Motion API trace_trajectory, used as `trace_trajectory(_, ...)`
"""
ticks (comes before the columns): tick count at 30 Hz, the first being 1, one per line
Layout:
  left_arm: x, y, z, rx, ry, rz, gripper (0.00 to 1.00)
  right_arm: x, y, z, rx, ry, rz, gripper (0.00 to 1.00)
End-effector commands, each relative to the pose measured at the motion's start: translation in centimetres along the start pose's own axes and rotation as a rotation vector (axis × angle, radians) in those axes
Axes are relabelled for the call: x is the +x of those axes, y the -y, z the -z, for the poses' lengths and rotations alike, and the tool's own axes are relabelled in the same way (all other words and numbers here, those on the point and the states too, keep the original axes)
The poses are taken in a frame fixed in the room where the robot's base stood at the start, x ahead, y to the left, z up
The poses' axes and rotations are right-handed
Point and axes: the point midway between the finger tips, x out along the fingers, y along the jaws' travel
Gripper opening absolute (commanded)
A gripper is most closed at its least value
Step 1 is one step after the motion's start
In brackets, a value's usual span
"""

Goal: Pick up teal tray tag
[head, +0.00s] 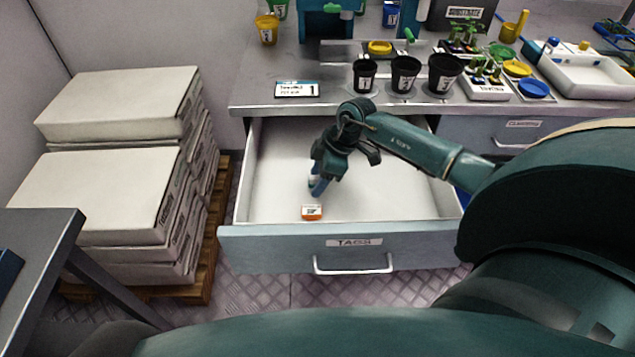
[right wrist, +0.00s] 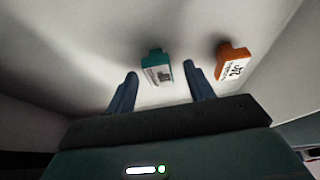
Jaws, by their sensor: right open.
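The teal tray tag (right wrist: 157,68) shows in the right wrist view, with a white printed label, lying on the white drawer floor. It sits ahead of and between the fingers of my right gripper (right wrist: 158,88), which is open and empty. In the head view my right gripper (head: 316,187) reaches down into the open drawer and hides the teal tag. An orange tag (head: 312,212) with a white label lies near the drawer's front wall. It also shows in the right wrist view (right wrist: 234,62), right of the teal tag. My left gripper is not in view.
The open drawer (head: 354,256) labelled TAGS has walls close around my gripper. Above it, the bench holds several black pots (head: 405,72) and a label plate (head: 297,89). Stacked white boxes (head: 95,185) stand on a pallet at left. Most of the drawer floor is bare.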

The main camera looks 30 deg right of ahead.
Motion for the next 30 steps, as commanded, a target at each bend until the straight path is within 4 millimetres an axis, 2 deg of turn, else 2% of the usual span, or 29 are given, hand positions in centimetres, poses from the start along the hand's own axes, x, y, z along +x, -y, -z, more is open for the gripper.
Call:
trace_trajectory(4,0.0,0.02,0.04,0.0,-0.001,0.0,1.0,-0.05,-0.02,0.02,0.0,0.0,0.0,0.51)
trace_trajectory(21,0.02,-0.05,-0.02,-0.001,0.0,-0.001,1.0,-0.09,-0.02,0.02,0.001,-0.001,0.0,0.05)
trace_trajectory(30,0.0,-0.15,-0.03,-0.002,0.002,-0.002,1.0,-0.72,-0.08,0.3,0.0,-0.002,-0.002,0.05)
